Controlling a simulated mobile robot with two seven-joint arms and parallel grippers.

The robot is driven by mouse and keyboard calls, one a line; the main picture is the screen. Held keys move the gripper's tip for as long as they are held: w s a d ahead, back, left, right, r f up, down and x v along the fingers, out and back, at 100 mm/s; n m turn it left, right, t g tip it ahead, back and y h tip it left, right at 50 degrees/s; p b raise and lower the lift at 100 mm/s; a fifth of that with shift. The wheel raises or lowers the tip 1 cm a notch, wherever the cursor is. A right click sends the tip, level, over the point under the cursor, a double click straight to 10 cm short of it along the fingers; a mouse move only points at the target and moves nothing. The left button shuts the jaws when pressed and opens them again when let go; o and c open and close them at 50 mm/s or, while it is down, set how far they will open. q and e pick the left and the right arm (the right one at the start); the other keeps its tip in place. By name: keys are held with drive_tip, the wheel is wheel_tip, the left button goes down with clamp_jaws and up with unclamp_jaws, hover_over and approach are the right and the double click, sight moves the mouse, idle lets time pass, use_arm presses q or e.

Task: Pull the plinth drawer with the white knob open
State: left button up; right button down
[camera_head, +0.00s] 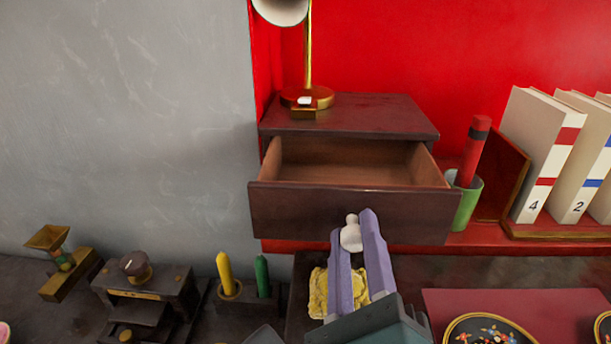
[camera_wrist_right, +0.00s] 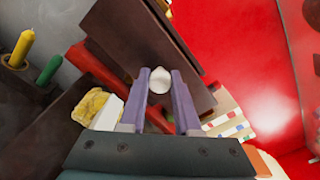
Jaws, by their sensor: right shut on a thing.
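The plinth drawer (camera_head: 340,211) is dark brown and stands pulled out of its plinth (camera_head: 350,114), with its bare wooden inside showing. Its white knob (camera_head: 351,236) is on the middle of the drawer front. My right gripper (camera_head: 352,228) has its two lilac fingers on either side of the knob and is shut on it. In the right wrist view the knob (camera_wrist_right: 160,80) shows between the fingertips, against the drawer front (camera_wrist_right: 150,50). My left gripper cannot be made out in the head view.
A brass lamp (camera_head: 308,97) stands on the plinth. A green cup (camera_head: 467,203) with a red marker is close to the drawer's right side. Numbered binders (camera_head: 545,150) stand farther right.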

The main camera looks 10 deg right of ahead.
drive_tip(key=c, duration=0.6)
unclamp_jaws()
drive_tip(key=v, duration=1)
